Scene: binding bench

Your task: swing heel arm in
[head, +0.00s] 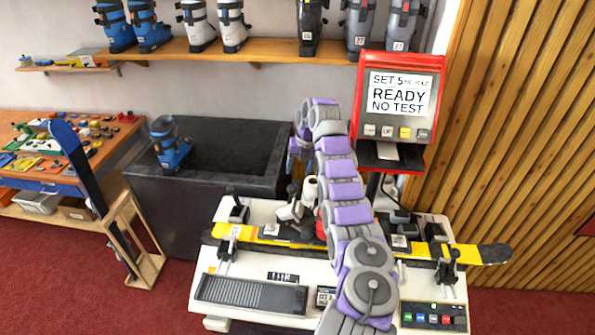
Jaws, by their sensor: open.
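A white test bench (210,291) stands in front of me with a yellow-and-black ski (467,254) lying across it. A pale jointed arm-like part with a black top (291,208) rises over the ski left of centre. A dark block (402,222) sits on the ski's right side. I cannot tell for sure which part is the heel arm. My own arm crosses the middle of the bench and hides the centre of the ski. The end of my arm bends down behind its upper part, so my gripper's fingers do not show.
Black clamps (238,212) stand along the ski. A red-framed display (400,95) reads "READY NO TEST". A dark bin (235,210) with a blue boot (170,145) stands behind left. A wooden rack (150,265) holds a blue ski (75,160). Red carpet (540,310) is clear at right.

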